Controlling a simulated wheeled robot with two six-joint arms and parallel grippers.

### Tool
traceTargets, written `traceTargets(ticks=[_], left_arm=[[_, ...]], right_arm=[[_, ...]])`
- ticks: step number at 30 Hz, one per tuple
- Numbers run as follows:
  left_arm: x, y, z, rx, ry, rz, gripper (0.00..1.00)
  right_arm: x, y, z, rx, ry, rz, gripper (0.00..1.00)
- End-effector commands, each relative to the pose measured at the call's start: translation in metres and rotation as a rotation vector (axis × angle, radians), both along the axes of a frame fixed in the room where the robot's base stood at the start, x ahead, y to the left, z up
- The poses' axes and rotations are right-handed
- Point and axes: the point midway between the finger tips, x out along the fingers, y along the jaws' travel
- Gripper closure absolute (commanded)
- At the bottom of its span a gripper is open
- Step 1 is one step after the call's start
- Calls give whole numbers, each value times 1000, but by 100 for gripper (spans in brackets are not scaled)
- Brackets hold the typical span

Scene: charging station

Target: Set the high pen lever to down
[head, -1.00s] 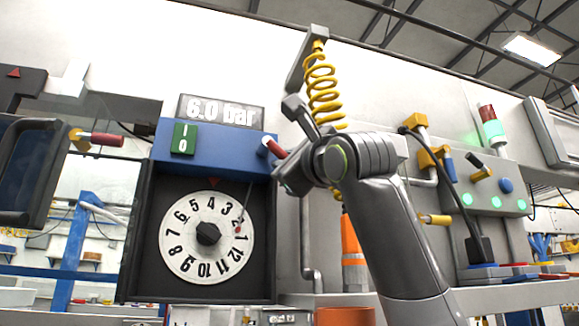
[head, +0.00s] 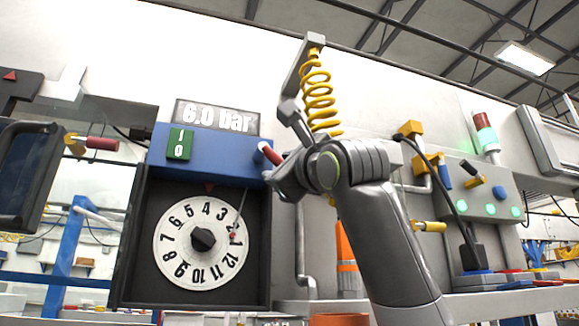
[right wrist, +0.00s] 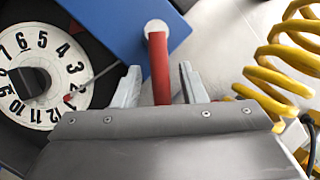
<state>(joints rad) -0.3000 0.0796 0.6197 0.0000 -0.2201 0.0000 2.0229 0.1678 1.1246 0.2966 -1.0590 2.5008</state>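A red lever sticks out from a pale round pivot at the right end of the blue housing above the dial. In the right wrist view the red lever (right wrist: 159,72) lies between the two fingers of my right gripper (right wrist: 158,84), with a gap on each side. The right gripper is open. A thin pen arm (head: 239,212) with a red tip reaches onto the numbered dial (head: 172,240). My left gripper is not in view.
A yellow coiled hose (head: 319,95) hangs close to my right arm. A second red-handled lever (head: 102,144) on a yellow fitting stands at the left. A green switch (head: 179,144) sits on the blue housing. A control panel (head: 455,172) with green lights is at the right.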

Motion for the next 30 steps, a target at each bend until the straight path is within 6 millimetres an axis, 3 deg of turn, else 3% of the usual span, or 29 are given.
traceTargets(ticks=[7,21,30], left_arm=[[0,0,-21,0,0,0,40],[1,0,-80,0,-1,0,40],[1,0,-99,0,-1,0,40]], right_arm=[[-19,-12,-14,2,-3,-2,62],[-100,-55,-53,1,-6,-1,62],[-136,-74,-67,0,-2,-1,62]])
